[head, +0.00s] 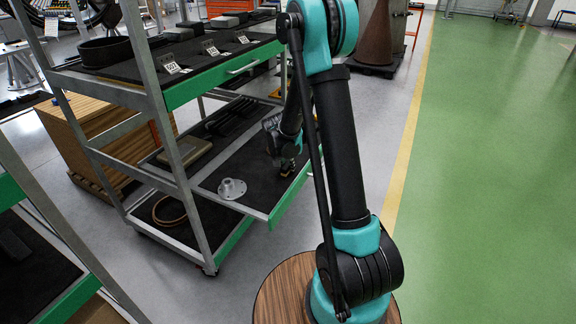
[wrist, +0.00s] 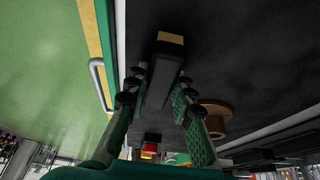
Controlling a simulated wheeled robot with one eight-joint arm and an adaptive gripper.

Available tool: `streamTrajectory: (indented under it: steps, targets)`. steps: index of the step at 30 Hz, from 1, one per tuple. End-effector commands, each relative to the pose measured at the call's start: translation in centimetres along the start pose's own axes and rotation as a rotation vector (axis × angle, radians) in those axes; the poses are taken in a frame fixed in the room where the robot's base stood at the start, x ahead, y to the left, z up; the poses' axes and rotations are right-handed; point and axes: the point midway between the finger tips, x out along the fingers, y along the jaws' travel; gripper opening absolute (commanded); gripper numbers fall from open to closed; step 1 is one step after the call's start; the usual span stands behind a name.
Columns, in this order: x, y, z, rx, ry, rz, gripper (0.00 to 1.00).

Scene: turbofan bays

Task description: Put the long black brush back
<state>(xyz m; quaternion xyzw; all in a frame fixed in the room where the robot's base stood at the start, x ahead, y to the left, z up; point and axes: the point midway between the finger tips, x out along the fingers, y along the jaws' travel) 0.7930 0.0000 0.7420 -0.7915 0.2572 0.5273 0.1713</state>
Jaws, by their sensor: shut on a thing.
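In the wrist view, a long black block-like thing with a tan end, which I take for the long black brush (wrist: 168,62), lies between the fingers of my gripper (wrist: 158,92). The gripper is shut on it. Bristles cannot be made out. In the head view, my gripper (head: 286,168) is low over the dark pulled-out middle drawer (head: 225,197), near its right front edge. The brush is mostly hidden there by the gripper. Whether it touches the drawer floor cannot be told.
A grey flanged hub (head: 232,188) sits on the drawer, left of my gripper. Long black parts (head: 232,115) lie farther back. A tan box (head: 185,151) is to the left. The upper shelf (head: 215,60) with labels overhangs. Green floor (head: 490,170) at right is clear.

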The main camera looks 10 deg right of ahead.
Motion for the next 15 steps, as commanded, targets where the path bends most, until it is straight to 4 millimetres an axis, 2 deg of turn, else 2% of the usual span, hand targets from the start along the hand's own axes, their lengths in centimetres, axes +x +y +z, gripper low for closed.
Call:
streamTrajectory:
  steps: [2,3,7,15]
  targets:
    - [0.23,-0.02,0.07,0.000,0.000,0.000,0.00]
    - [0.18,-0.03,0.05,0.000,0.000,0.000,0.28]
    - [0.17,-0.02,0.05,0.000,0.000,0.000,0.43]
    - [0.14,-0.01,0.04,0.000,0.000,0.000,0.43]
